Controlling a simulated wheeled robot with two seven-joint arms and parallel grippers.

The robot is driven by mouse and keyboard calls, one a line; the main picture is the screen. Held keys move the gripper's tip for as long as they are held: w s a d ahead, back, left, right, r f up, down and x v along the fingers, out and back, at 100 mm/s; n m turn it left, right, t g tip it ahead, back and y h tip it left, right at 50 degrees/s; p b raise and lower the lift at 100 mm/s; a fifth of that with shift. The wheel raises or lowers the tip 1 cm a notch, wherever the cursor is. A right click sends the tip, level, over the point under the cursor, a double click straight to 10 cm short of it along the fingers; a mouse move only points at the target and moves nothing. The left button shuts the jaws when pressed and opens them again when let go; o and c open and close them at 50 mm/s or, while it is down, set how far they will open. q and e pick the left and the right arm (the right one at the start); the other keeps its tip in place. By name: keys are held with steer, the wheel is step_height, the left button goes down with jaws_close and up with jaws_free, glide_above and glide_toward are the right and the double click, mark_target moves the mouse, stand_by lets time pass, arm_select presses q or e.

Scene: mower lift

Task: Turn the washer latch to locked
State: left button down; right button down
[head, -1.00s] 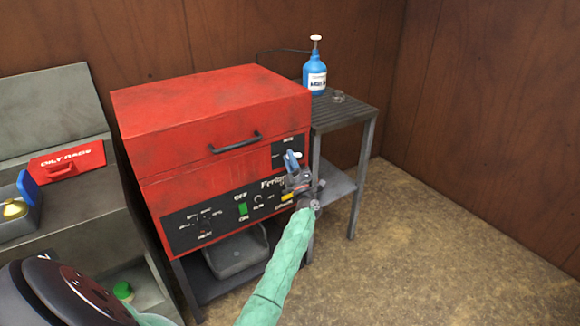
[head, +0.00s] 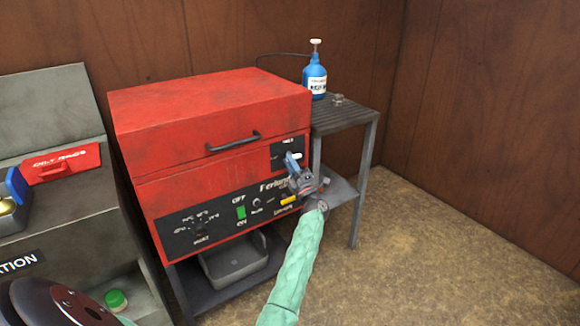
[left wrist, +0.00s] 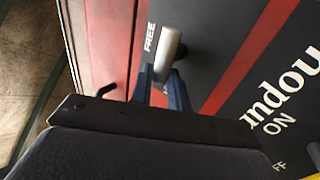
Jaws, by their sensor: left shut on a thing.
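The red parts washer (head: 215,125) stands against the back wall with its lid down. Its latch (left wrist: 170,48) is a pale grey bar on a dark panel at the upper right of the washer front. The word FREE is printed beside it in the left wrist view; another label is mostly hidden by my fingers. In the head view a pale bit of the latch (head: 298,155) shows beside my fingertips. My left gripper (head: 291,160) is shut on the latch, its blue fingers (left wrist: 160,88) on either side of the bar. My right gripper is out of view.
A slatted side table (head: 345,116) with a blue pump bottle (head: 315,78) stands to the right of the washer. A grey bench (head: 60,230) with a red rag box (head: 62,163) is at the left. The floor at the right is clear.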

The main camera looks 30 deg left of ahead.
arm_select(q)
steer(key=shift+f, duration=0.15)
steer(key=c, duration=1.4)
jaws_free()
steer(key=shift+o, duration=0.2)
steer(key=shift+d, duration=0.1)
steer(key=v, duration=0.7)
steer(key=shift+s+d+b, duration=0.15)
steer(key=shift+d+b, duration=0.05)
steer(key=shift+b, duration=0.2)
steer(key=shift+f, duration=0.15)
